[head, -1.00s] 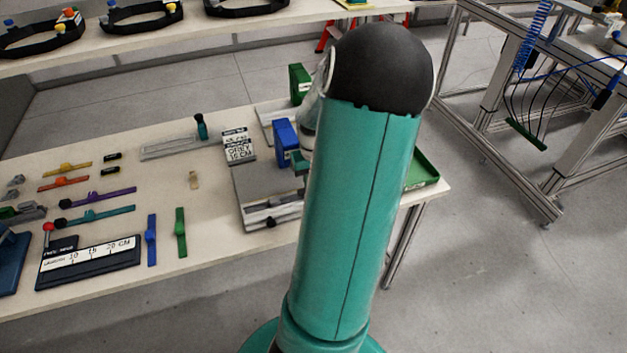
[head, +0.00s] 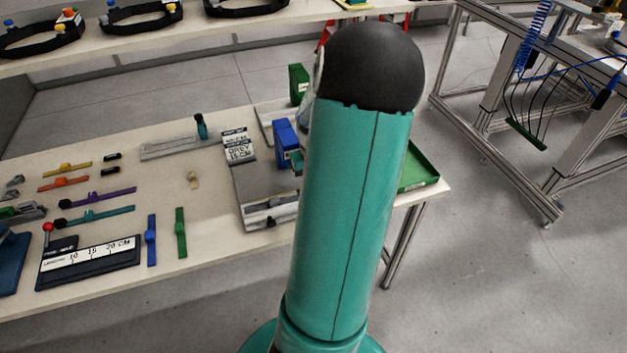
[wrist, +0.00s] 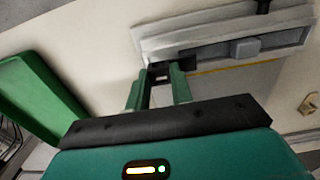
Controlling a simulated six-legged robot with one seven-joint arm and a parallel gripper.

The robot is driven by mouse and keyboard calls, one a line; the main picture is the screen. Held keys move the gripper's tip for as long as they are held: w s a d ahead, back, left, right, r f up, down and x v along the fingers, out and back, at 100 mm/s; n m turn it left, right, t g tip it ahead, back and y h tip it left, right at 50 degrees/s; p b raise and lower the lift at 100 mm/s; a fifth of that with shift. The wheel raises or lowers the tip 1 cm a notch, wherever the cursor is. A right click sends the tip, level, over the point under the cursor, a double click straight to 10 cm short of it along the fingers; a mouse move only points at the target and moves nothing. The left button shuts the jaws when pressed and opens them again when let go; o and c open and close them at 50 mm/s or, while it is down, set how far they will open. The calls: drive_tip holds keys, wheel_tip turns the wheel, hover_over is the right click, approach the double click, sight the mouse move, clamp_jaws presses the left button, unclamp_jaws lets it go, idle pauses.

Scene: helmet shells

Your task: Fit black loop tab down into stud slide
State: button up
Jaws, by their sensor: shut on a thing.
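In the wrist view, the green fingers of my gripper (wrist: 159,88) are shut on a small black piece, apparently the black loop tab (wrist: 160,67), at their tips. The grey slide rail (wrist: 205,28) lies just beyond the fingertips, with a grey block (wrist: 245,47) on it. The tab appears close to the rail's left end; I cannot tell whether they touch. The stud is not clearly visible. In the head view, the slide rail (head: 268,214) is at the front of a grey plate.
A blue upright block (head: 285,140) and a label sign (head: 238,147) stand by the plate. A green tray (head: 420,168) is at the table's right end; it also shows in the wrist view (wrist: 40,100). Coloured straps and a ruler block (head: 90,262) lie left.

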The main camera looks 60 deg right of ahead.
drive_tip(key=shift+f, duration=0.95)
drive_tip(key=o, duration=1)
drive_tip(key=shift+o, duration=0.2)
wheel_tip(320, 180, up, 14)
drive_tip(key=shift+f, duration=0.1)
